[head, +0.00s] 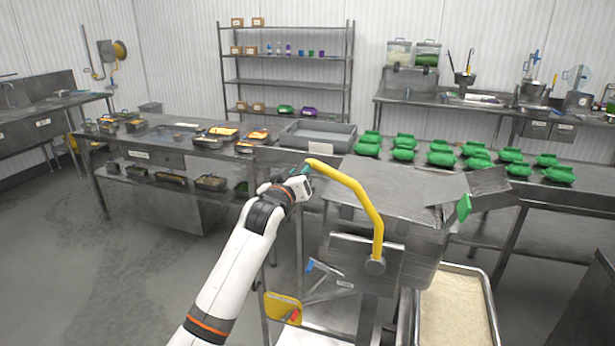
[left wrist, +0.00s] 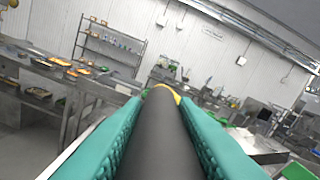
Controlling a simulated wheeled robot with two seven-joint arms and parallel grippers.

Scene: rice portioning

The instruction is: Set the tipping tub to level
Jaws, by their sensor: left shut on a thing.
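The tipping tub (head: 395,185) is a grey metal body right of centre in the head view, on a metal stand. Its top face looks slightly tilted, but I cannot tell its exact angle. A curved yellow lever (head: 365,203) rises from a round pivot on its front side and bends over to the left. My left gripper (head: 307,170) is at the lever's upper left end. In the left wrist view, its teal fingers (left wrist: 160,98) are shut on the lever's dark grip (left wrist: 160,140). My right gripper is not in view.
A deep tray of rice (head: 455,310) stands low at the right of the tub. A grey bin (head: 318,135) and food pans (head: 225,131) are at the back left. Open floor (head: 110,230) lies to the left.

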